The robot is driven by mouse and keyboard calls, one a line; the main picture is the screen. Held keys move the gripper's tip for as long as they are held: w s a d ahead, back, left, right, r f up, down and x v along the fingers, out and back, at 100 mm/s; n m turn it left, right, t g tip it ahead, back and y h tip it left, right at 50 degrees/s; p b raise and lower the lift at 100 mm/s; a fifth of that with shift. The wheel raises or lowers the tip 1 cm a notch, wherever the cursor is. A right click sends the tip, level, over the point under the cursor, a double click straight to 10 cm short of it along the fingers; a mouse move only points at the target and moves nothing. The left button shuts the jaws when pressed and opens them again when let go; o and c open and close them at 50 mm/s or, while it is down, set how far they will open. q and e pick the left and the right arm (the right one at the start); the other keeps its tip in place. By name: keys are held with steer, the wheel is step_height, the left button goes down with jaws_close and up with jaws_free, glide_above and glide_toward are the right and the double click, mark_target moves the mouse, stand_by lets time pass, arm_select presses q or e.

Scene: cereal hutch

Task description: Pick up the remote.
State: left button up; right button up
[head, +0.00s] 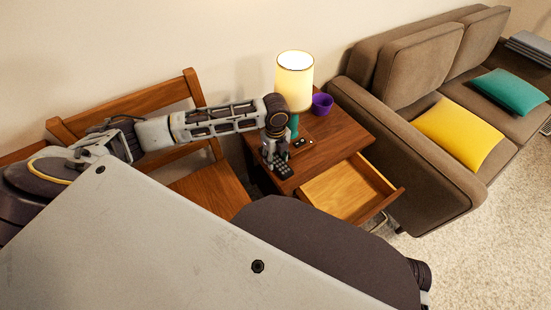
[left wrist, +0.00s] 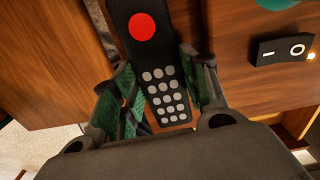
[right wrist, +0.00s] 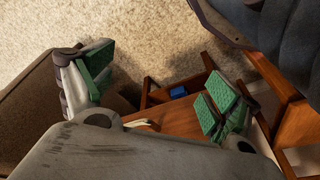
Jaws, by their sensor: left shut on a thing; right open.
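The remote (left wrist: 158,62) is black with a red round button and several rows of grey buttons. My left gripper (left wrist: 160,88) is shut on it, with green finger pads on both of its long sides. In the head view the remote (head: 281,168) shows at the tip of my left gripper (head: 275,158), over the near left part of the side table. I cannot tell whether it touches the tabletop. My right gripper (right wrist: 155,90) is open and empty, with its fingers wide apart, above the floor and the drawer.
The side table (head: 345,130) carries a lit lamp (head: 295,80), a purple cup (head: 322,103) and a dark switch box (left wrist: 282,50). Its drawer (head: 345,190) is open; a small blue object (right wrist: 179,91) shows near it. A brown sofa (head: 440,170) stands right, a wooden chair (head: 210,187) left.

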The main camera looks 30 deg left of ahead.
mark_target(276, 159)
arm_select(q)
steer(key=shift+r, duration=0.45)
step_height(276, 159, up, 9)
steer(key=p, duration=0.3)
arm_select(e)
steer(key=shift+g+h, duration=0.3)
steer(key=shift+g, duration=0.1)
steer(key=f, duration=0.2)
steer(key=s+d+f, duration=0.1)
steer(key=f, duration=0.1)
steer(key=shift+f, duration=0.1)
arm_select(q)
steer(key=shift+d, duration=0.15)
